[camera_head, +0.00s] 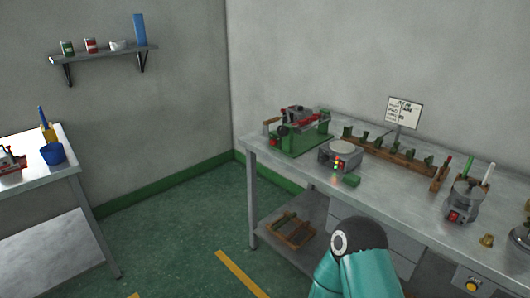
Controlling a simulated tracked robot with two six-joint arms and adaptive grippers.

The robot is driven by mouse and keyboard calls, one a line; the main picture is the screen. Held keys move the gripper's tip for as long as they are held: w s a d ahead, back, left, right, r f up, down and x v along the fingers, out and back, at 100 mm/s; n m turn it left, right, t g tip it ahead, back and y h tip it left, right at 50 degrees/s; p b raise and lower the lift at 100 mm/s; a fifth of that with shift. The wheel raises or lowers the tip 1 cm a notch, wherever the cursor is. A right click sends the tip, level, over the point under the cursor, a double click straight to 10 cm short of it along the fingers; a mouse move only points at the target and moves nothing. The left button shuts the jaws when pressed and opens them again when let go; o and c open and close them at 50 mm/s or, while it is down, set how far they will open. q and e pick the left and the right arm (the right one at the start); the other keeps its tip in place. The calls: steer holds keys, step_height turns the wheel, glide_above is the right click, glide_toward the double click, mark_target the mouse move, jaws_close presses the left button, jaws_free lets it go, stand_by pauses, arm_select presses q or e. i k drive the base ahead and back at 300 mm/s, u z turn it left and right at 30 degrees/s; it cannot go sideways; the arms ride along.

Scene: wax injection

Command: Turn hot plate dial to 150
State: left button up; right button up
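A small grey device with a round pale top, which looks like the hot plate (340,155), stands on the metal workbench (400,192) near its left end. Small red and green marks show on its front. Its dial and any numbers are too small to make out. One of my arm links, teal with a dark joint, rises at the bottom centre in front of the bench. Neither of my grippers is in view.
A wooden rack (392,158) and a grey pot (463,202) are to the right. Open floor (185,235) lies left of the bench.

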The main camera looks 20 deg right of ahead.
mark_target(324, 159)
steer(key=u, duration=0.05)
steer(key=i, duration=1.4)
steer(key=z, duration=0.75)
